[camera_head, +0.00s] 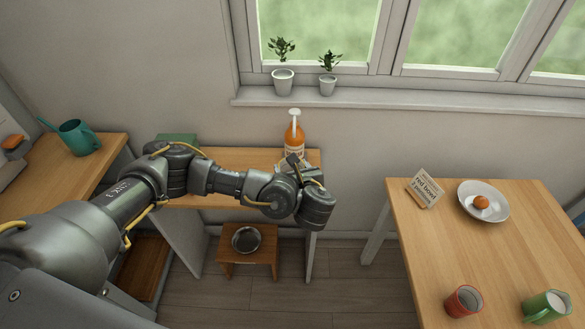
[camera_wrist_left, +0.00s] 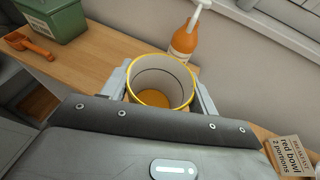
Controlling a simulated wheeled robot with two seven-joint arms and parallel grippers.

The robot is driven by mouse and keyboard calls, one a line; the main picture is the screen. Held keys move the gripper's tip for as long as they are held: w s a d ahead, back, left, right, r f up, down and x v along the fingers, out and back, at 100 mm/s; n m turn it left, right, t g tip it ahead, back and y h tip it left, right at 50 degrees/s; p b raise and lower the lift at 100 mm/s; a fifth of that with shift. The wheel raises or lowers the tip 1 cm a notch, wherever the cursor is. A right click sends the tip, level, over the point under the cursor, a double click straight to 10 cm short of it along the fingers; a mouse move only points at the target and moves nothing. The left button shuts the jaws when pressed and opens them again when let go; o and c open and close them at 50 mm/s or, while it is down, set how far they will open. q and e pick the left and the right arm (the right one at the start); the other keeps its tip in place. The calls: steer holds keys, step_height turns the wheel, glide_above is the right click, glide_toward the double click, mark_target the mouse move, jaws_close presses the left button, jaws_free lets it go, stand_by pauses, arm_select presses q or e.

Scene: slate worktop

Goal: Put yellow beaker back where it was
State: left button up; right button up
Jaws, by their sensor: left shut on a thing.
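The yellow beaker (camera_wrist_left: 160,78) shows in the left wrist view as a pale cup with a yellow rim and an orange-yellow bottom inside; I cannot tell whether that is contents. My left gripper (camera_wrist_left: 163,92) is shut on it, with one finger on each side. Below it in this view is the wooden side table. In the head view my left gripper (camera_head: 294,163) is over the right end of that table (camera_head: 235,157), and my wrist hides most of the beaker. Whether the beaker touches the table I cannot tell. My right gripper is not in view.
An orange pump bottle (camera_head: 294,140) stands just behind the gripper. A green box (camera_head: 178,140) and an orange scoop (camera_wrist_left: 28,46) are at the left. A sign (camera_head: 425,189), plate (camera_head: 494,207), red mug (camera_head: 463,301) and green mug (camera_head: 546,306) are on the right table.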

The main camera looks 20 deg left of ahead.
arm_select(q)
steer(key=s+a+r+m+t+h+b, duration=0.1)
steer(key=a+r+m+h, duration=0.2)
steer(key=r, duration=0.5)
steer(key=s+a+r+m+t+h+b, duration=0.1)
steer(key=a+r+m+h, duration=0.2)
steer(key=r, duration=0.5)
steer(key=shift+s+a+h+b, duration=0.15)
steer(key=shift+a+h+b, duration=0.25)
steer(key=shift+h, duration=0.2)
